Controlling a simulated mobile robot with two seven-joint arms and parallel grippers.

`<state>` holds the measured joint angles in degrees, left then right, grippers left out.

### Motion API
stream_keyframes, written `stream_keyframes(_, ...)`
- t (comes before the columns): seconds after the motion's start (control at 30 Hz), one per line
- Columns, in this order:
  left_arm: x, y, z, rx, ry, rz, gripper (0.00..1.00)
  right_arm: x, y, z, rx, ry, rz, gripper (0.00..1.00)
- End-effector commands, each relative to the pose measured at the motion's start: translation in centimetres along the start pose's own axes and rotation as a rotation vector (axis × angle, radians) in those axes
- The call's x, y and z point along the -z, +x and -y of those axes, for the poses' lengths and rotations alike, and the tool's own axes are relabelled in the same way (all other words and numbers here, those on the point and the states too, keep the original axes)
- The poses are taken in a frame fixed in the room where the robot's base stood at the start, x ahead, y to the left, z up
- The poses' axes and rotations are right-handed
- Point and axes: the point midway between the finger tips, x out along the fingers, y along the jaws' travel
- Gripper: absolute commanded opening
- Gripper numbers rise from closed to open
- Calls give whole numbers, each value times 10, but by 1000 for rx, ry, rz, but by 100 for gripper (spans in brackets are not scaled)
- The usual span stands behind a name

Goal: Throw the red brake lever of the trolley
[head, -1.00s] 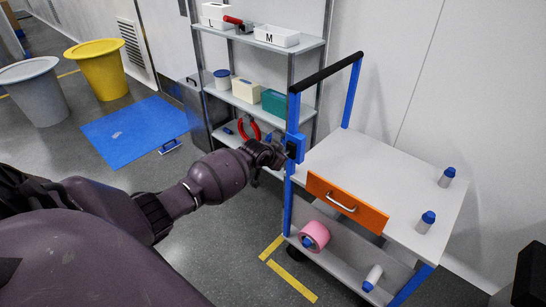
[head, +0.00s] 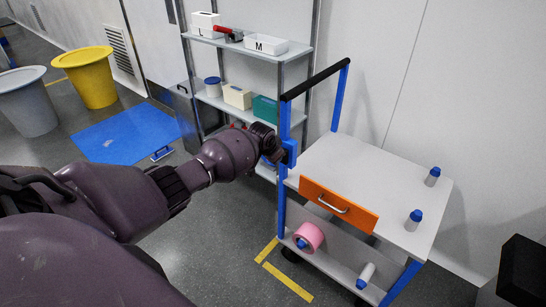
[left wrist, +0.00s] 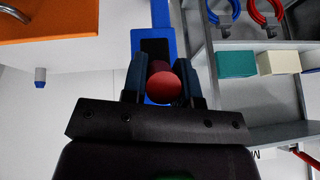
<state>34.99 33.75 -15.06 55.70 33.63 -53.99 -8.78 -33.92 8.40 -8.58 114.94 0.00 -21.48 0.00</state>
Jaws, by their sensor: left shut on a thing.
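The trolley (head: 345,165) stands right of centre in the head view, with blue posts, a black push bar and a pale top. The brake lever's round red end (left wrist: 164,88) shows in the left wrist view, in front of a blue plate with a dark slot on the trolley post. My left gripper (head: 281,152) is at that plate on the near left post. In the left wrist view its two fingers (left wrist: 164,76) are shut on the lever, one on each side. In the head view the hand hides the lever. My right gripper is in neither view.
The trolley carries an orange drawer (head: 338,206), two bottles on top, and a pink roll (head: 308,237) with another bottle below. A shelf rack (head: 250,105) stands close behind the gripper. A black block (head: 525,268) is at lower right. Floor before the trolley is clear.

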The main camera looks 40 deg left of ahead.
Motion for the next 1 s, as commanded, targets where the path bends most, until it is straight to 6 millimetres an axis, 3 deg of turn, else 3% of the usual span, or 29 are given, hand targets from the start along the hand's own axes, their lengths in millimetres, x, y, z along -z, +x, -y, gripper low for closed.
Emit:
stream_keyframes(0.17,-1,0,0,0,1,3,0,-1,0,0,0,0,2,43)
stream_keyframes(0.2,-1,0,0,1,1,3,33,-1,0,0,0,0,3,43)
stream_keyframes(0.33,-1,0,0,1,1,2,53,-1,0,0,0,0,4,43)
stream_keyframes(0.67,0,-3,1,1,0,-1,53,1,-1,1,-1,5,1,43)
stream_keyframes(1.0,3,-52,2,3,2,-6,53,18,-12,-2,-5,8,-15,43)
